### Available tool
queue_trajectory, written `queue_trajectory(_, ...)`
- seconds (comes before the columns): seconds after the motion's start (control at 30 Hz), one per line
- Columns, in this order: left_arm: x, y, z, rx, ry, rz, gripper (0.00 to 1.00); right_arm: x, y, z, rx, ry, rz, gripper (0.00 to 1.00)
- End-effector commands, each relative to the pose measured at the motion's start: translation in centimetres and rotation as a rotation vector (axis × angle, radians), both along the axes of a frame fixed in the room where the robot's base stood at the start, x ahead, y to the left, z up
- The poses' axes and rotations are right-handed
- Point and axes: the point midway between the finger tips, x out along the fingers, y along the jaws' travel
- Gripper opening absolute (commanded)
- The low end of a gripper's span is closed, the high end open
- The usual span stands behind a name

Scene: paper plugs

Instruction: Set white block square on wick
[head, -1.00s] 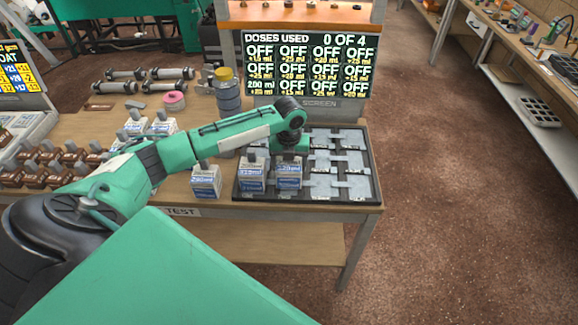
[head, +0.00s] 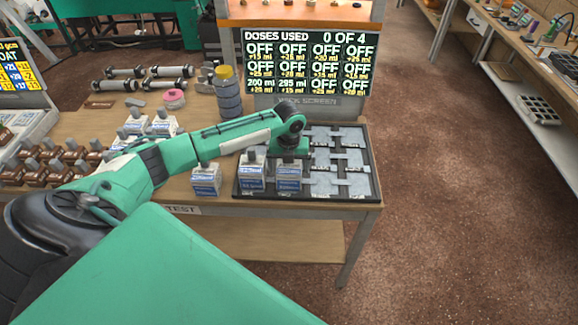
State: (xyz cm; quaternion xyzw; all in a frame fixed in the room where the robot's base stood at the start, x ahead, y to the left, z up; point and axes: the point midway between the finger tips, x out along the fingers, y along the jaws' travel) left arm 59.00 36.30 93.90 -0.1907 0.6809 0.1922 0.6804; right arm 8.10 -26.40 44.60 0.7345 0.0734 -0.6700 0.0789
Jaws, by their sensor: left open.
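A white block (head: 288,181) with a blue label and grey top stands in the front row of the dark tray (head: 310,198), second from the left. A like white block (head: 251,179) stands beside it at the tray's front left. A third white block (head: 206,181) stands on the table just left of the tray. My left gripper (head: 289,158) points down at the second block's top and is open. Its fingertips are mostly hidden, so I cannot tell if they touch the block. The wick pads (head: 325,183) show as pale grey squares in the tray. My right gripper is not in view.
The screen (head: 308,62) behind the tray shows 200 ml and 295 ml in its bottom row. More white blocks (head: 163,125) and several brown bottles (head: 75,155) stand at left. A yellow-capped jar (head: 228,95) stands behind my arm. The tray's right pads are bare.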

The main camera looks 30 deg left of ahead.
Motion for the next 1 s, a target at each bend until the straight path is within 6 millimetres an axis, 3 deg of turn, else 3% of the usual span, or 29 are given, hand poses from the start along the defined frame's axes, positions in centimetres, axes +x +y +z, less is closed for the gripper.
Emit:
queue_trajectory(0.53, 0.2, 0.0, 10.1, 0.0, -0.005, 0.001, 0.93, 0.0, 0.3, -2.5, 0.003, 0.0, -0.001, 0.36)
queue_trajectory(0.7, 0.1, 0.0, 11.6, 0.0, -0.002, 0.0, 0.93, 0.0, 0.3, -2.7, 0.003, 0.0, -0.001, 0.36)
queue_trajectory(1.0, 0.1, 0.0, 11.9, -0.001, -0.001, 0.0, 0.93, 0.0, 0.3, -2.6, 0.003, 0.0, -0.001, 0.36)
